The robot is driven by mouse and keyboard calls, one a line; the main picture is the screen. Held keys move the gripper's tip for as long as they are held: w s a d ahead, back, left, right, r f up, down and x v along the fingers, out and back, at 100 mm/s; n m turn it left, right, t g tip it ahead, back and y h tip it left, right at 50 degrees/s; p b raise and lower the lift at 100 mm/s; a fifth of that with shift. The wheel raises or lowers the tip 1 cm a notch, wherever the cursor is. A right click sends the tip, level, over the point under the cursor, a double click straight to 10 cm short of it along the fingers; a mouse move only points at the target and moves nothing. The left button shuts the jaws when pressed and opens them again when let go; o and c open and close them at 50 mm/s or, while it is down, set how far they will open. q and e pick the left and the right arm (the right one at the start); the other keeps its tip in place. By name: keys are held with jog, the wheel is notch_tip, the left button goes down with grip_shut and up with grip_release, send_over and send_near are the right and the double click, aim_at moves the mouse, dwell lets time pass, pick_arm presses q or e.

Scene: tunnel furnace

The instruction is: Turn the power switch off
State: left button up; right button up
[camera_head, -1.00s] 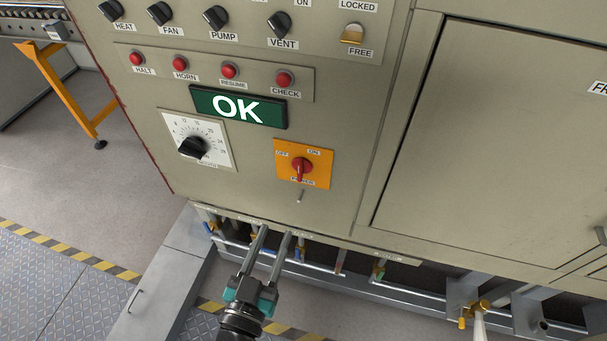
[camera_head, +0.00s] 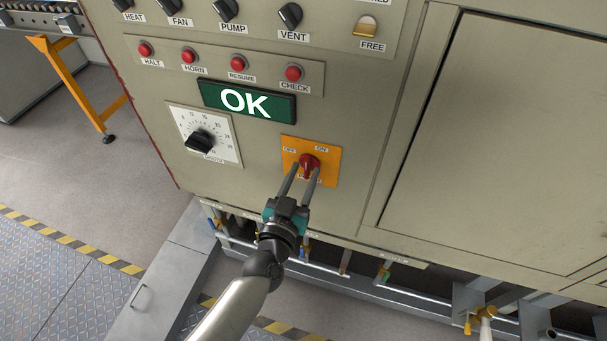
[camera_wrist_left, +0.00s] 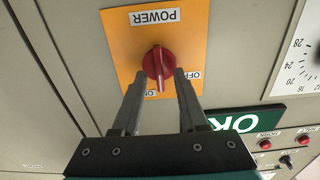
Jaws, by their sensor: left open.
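The power switch is a red rotary knob (camera_head: 309,161) on an orange plate (camera_head: 331,176) with OFF and ON labels. In the left wrist view the plate appears upside down. There the knob (camera_wrist_left: 158,62) has its handle roughly upright in the picture, its lower end closer to the ON label than to OFF. My left gripper (camera_head: 303,171) is open at the plate. In the wrist view its two fingers (camera_wrist_left: 158,76) stand one on each side of the knob, with gaps visible. Contact with the plate cannot be told. My right gripper is not in view.
A dial (camera_head: 199,141) sits left of the plate and a green OK display (camera_head: 247,101) above it. Red buttons (camera_head: 238,63) and black knobs (camera_head: 226,10) line the panel higher up. Pipes with valves (camera_head: 383,272) run below the cabinet.

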pick_arm(q)
jog(key=shift+w+d, duration=0.1)
jog(key=shift+w, duration=0.1)
grip_shut()
dwell(0.3)
